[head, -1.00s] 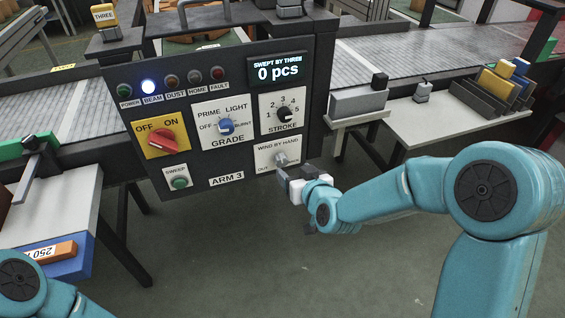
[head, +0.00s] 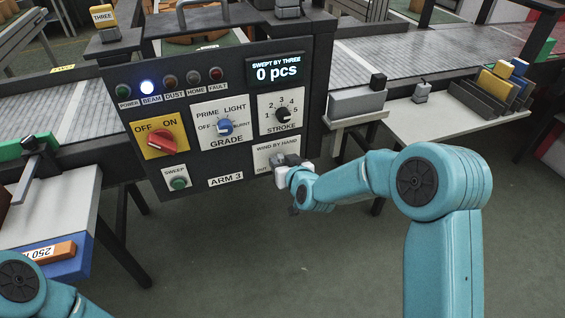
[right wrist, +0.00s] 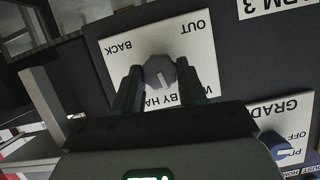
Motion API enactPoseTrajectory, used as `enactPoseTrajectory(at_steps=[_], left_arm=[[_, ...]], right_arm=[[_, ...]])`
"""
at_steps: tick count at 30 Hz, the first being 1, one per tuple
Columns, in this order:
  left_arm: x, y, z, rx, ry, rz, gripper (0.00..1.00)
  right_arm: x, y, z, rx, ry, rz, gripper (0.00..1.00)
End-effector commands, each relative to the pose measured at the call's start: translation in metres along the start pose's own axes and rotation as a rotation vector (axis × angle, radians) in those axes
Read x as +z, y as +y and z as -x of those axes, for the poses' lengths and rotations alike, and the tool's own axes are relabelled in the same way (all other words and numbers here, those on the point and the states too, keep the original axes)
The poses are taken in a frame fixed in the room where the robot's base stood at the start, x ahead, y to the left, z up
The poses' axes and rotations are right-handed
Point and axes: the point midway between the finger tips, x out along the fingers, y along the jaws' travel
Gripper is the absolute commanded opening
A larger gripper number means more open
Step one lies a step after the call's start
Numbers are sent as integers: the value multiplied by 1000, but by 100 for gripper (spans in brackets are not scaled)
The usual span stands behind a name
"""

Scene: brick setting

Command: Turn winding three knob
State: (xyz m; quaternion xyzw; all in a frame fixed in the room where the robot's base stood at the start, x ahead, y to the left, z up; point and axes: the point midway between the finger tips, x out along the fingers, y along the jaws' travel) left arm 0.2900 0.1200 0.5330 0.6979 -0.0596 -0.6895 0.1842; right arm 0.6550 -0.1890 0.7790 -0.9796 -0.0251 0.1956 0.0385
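The grey winding knob (right wrist: 160,73) sits on a white plate marked WIND BY HAND, OUT and BACK (right wrist: 118,55), upside down in the right wrist view. In the head view this plate (head: 262,155) is at the lower right of the black ARM 3 panel (head: 225,180), and my gripper partly covers the knob area. My right gripper (right wrist: 158,75) has one dark finger on each side of the knob, with slim gaps showing, so it looks open around it. It also shows in the head view (head: 284,174). My left gripper is out of view.
The panel also carries a red OFF/ON switch (head: 161,139), a blue GRADE knob (head: 225,127), a black STROKE knob (head: 282,115) and a green SWEEP button (head: 179,183). The BEAM lamp (head: 148,87) is lit. The display (head: 275,70) reads 0 pcs. A white shelf (head: 450,115) stands right.

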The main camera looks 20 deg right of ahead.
Motion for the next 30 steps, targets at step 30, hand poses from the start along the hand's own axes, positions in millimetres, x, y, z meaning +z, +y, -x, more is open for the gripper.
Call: enactPoseTrajectory(at_steps=[30], left_arm=[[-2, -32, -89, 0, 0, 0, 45]], right_arm=[[1, 6, 0, -226, 0, -545, 11]])
